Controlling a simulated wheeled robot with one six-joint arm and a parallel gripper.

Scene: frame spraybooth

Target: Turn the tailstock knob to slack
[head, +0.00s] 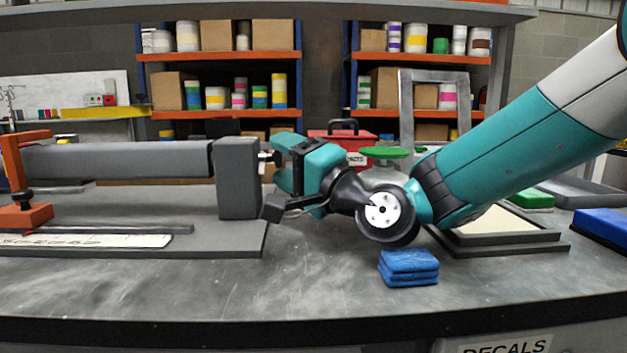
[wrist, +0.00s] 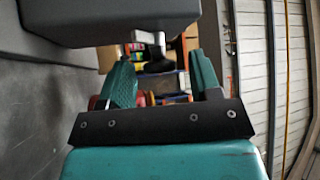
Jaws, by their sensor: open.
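The tailstock (head: 238,178) is a dark grey block at the right end of a long grey tube in the head view. Its knob (head: 265,157) sticks out from its right face on a short silver shaft and is partly hidden by my gripper. My gripper (head: 278,163) is right of the tailstock, level with the knob. In the wrist view, the tailstock (wrist: 120,18) fills the top, and the dark knob (wrist: 158,64) shows between the fingertips of my open gripper (wrist: 163,72). A gap shows on both sides of it; contact cannot be seen.
An orange clamp (head: 25,180) stands at the far left of the bench. Folded blue cloths (head: 409,267) lie in front of my wrist. A green-topped spray cup (head: 385,153) and a red toolbox (head: 343,138) stand behind my arm.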

